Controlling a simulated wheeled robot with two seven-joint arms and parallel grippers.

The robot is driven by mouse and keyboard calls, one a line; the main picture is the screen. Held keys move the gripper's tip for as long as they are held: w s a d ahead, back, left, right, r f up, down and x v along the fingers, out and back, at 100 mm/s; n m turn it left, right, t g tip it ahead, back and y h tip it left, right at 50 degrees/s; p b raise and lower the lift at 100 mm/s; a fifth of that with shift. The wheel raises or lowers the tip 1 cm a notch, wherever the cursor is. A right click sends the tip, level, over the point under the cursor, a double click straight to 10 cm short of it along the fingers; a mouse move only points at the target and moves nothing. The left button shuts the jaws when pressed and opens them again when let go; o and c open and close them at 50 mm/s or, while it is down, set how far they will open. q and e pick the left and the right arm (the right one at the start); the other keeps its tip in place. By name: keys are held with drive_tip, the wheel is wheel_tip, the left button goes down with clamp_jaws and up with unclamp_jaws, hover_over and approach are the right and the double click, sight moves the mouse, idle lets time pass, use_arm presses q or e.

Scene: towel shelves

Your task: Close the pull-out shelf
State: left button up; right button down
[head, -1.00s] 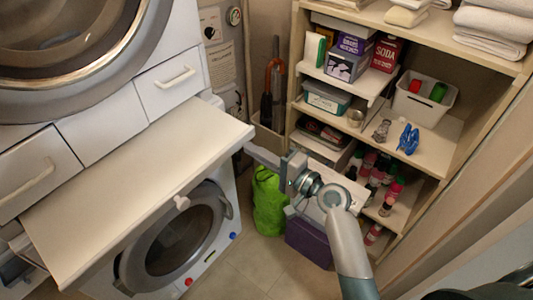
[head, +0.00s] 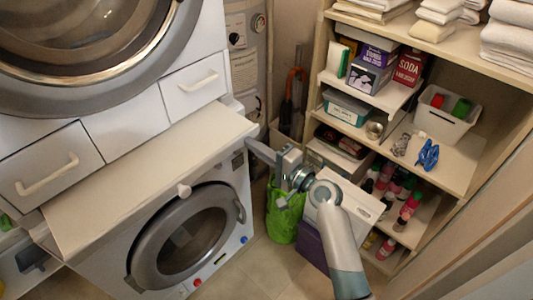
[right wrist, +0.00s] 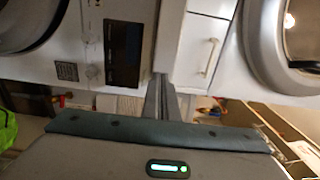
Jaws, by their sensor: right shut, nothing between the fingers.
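The pull-out shelf (head: 150,170) is a pale board sticking out between the upper and lower machines, with a small knob (head: 184,190) on its front edge. In the right wrist view the shelf (right wrist: 171,40) shows as a narrow upright strip. My right gripper (head: 255,148) is shut and empty, with its fingers reaching left to the shelf's front right corner. The fingers (right wrist: 160,98) appear to meet the shelf in the wrist view; exact contact is hard to tell. My left gripper is not in view.
White drawers (head: 122,128) sit above the shelf, and the lower machine's round door (head: 185,238) is below. A green bag (head: 284,212) stands on the floor under my right arm. An open shelving unit (head: 455,160) with boxes, bottles and towels stands at the right.

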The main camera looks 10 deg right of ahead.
sight(217, 118)
drive_tip(key=b+x, duration=0.2)
drive_tip(key=x, duration=1.3)
drive_tip(key=shift+f+b, duration=0.15)
drive_tip(key=shift+b, duration=0.15)
drive_tip(key=shift+w+a, duration=0.2)
drive_tip(key=shift+w, duration=0.1)
drive_tip(key=shift+r, duration=0.3)
drive_tip(key=shift+r, duration=0.15)
